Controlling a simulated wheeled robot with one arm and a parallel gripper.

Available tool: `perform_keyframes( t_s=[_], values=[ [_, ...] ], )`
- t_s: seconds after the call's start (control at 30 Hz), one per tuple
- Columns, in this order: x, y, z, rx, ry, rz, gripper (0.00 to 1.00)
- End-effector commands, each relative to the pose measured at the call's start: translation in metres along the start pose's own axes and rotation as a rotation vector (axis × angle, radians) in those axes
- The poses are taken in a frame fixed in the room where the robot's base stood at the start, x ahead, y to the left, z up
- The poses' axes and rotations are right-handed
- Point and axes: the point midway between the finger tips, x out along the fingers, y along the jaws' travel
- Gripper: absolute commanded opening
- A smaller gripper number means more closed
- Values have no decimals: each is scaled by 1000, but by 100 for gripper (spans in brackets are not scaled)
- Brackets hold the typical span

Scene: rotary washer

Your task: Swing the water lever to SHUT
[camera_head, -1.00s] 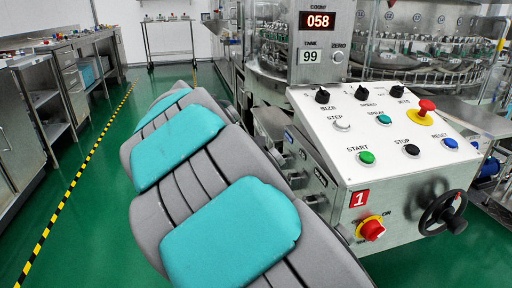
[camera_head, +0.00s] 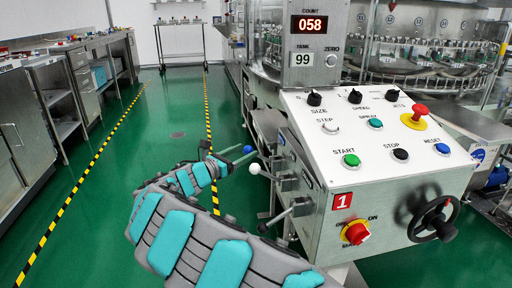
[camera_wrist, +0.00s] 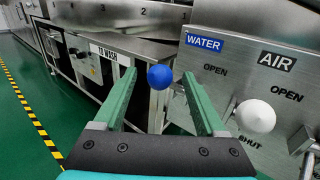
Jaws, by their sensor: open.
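The water lever ends in a blue ball knob (camera_wrist: 160,77), which also shows in the head view (camera_head: 248,149) at the left side of the control cabinet. In the wrist view a blue WATER label (camera_wrist: 204,43) is on the panel, with OPEN printed below it. Most of the lever's shaft and its SHUT mark are hidden by my right finger. My gripper (camera_wrist: 159,84) is open and empty, its green fingers on either side of the blue knob in the picture. I see no clear contact, and cannot tell the depth between them.
A white ball knob (camera_wrist: 255,117) of the air lever stands just right of my right finger, under the AIR label (camera_wrist: 277,61). A third lever (camera_head: 285,215) is lower on the cabinet side. The green floor to the left is free. Metal benches (camera_head: 60,90) line the far left.

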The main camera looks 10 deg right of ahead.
Motion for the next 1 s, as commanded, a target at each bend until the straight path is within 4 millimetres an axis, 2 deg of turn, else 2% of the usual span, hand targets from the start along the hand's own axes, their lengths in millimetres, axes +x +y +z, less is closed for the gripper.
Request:
perform_keyframes(
  t_s=[0.1,0.3,0.5,0.73,1.0],
  values=[
    [21,-1,-1,1,2,-4,73],
    [47,-1,-1,3,4,-2,73],
    [56,0,-1,3,3,0,73],
    [57,0,0,3,3,0,73],
    [57,0,0,3,3,0,43]
  ],
)
